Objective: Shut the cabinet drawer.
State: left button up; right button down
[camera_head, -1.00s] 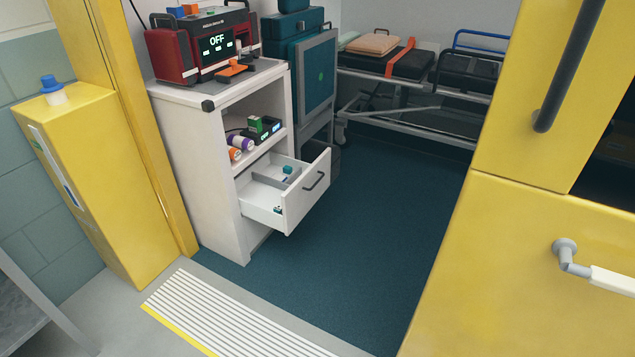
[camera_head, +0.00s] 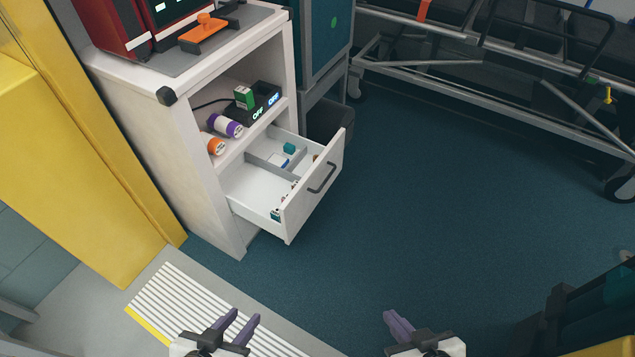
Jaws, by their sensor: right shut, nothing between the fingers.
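The white cabinet (camera_head: 150,140) stands at the left. Its drawer (camera_head: 314,187) is pulled well out, with a grey handle (camera_head: 321,177) on the front. Inside are a grey divider and a few small items, including a teal one (camera_head: 289,148). My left gripper (camera_head: 244,315) is at the bottom edge, over the striped strip, with its two purple fingers apart and nothing between them. My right gripper (camera_head: 391,317) is at the bottom, right of centre, with its fingers together and empty. Both grippers are apart from the drawer, nearer to me.
Bottles (camera_head: 226,125) and a black device (camera_head: 262,105) sit on the open shelf above the drawer. A yellow panel (camera_head: 75,170) borders the cabinet at left. A stretcher frame (camera_head: 480,85) stands at the back right. The blue floor (camera_head: 430,200) before the drawer is clear.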

aim_at(251, 185)
jog(key=k, duration=0.45)
jog(key=u, duration=0.45)
jog(key=i, duration=1.35)
jog(key=z, duration=0.3)
